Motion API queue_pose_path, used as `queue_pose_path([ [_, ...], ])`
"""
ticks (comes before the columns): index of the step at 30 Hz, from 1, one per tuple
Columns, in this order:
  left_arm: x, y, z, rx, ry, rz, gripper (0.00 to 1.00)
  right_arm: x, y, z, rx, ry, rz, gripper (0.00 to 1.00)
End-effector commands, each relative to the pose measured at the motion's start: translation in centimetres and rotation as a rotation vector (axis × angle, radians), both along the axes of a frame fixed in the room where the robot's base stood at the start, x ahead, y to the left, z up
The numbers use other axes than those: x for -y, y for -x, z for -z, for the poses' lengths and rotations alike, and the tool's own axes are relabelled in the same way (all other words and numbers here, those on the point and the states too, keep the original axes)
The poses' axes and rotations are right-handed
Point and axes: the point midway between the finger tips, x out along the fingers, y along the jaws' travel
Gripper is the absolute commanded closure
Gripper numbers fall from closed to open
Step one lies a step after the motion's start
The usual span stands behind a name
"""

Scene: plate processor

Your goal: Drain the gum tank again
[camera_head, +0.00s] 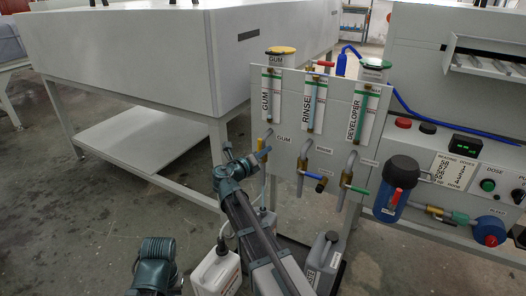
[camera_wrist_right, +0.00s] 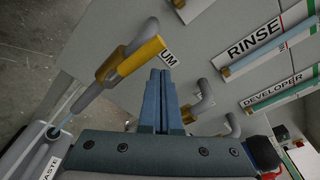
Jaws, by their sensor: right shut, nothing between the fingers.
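The gum valve's yellow handle (camera_wrist_right: 141,57) shows in the right wrist view, roughly in line with its grey pipe (camera_wrist_right: 106,76). In the head view, the gum pipe (camera_head: 268,134) is below the GUM sight tube (camera_head: 271,100). A thin pale blue line (camera_wrist_right: 75,103) runs from the pipe mouth to the opening of the waste container (camera_wrist_right: 38,155). My right gripper (camera_head: 264,153) is shut and empty; its blue fingers (camera_wrist_right: 161,95) are beside the yellow handle, with no clear contact visible. Part of my left arm shows at the bottom left, but no fingers.
Rinse (camera_head: 303,160) and developer (camera_head: 348,170) pipes stand right of the gum pipe. A blue filter housing (camera_head: 396,185) is farther right. White (camera_head: 217,270) and grey (camera_head: 324,262) jugs stand below. A white table frame (camera_head: 150,138) is at left.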

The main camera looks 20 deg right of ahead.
Motion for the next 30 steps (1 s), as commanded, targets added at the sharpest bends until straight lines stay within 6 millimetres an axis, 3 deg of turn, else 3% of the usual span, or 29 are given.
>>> queue_pose_path([
  [4,0.0,0.0,0.3,0.000,0.000,0.000,1.00,0.9,2.2,0.3,0.000,0.000,0.000,1.00],
  [6,0.0,0.0,0.2,0.000,0.000,0.000,1.00,-1.1,2.8,0.2,-0.001,0.000,-0.006,1.00],
  [15,0.0,0.0,0.1,0.000,0.000,0.000,1.00,-6.0,5.5,0.1,-0.001,0.000,-0.004,1.00],
  [21,0.0,0.0,0.1,0.000,0.000,0.000,1.00,-7.5,6.3,0.1,-0.001,0.000,-0.002,1.00],
  [30,0.0,0.0,0.1,0.000,0.000,0.000,1.00,-7.9,6.5,0.1,0.000,0.000,-0.001,1.00],
])
